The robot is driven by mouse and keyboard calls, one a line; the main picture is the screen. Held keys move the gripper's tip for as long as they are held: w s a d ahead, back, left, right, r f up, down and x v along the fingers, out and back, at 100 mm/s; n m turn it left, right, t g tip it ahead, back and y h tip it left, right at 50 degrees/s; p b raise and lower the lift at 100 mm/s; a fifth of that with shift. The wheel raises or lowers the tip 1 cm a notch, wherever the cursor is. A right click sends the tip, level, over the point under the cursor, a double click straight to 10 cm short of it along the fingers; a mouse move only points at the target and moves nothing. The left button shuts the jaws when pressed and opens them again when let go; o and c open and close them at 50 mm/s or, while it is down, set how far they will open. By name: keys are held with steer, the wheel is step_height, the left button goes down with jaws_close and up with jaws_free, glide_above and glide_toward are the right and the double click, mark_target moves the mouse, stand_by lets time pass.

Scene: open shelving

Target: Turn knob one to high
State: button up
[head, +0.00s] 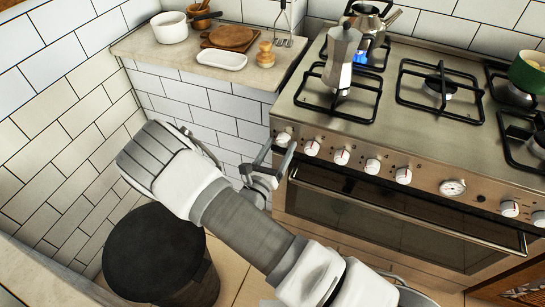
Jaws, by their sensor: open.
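A row of white knobs with red marks runs along the stove's (430,130) front panel. The leftmost knob (283,138) sits at the panel's left end; which knob is knob one is not labelled legibly. My gripper (279,154) is open, with its two fingers pointing up toward the leftmost knob. One finger lies left of the knob and the other just below and right of it. I cannot tell whether either finger touches it. The second knob (312,148) stands just to the right. The leftmost knob's exact setting is too small to read.
A moka pot (342,55) stands on the front left burner. A green pot (528,72) is at the right. A dark bin (150,255) stands below my arm. The oven handle (400,222) runs under the knobs.

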steer(key=p+v, duration=0.1)
steer(key=v, duration=1.6)
steer(key=shift+a, duration=0.1)
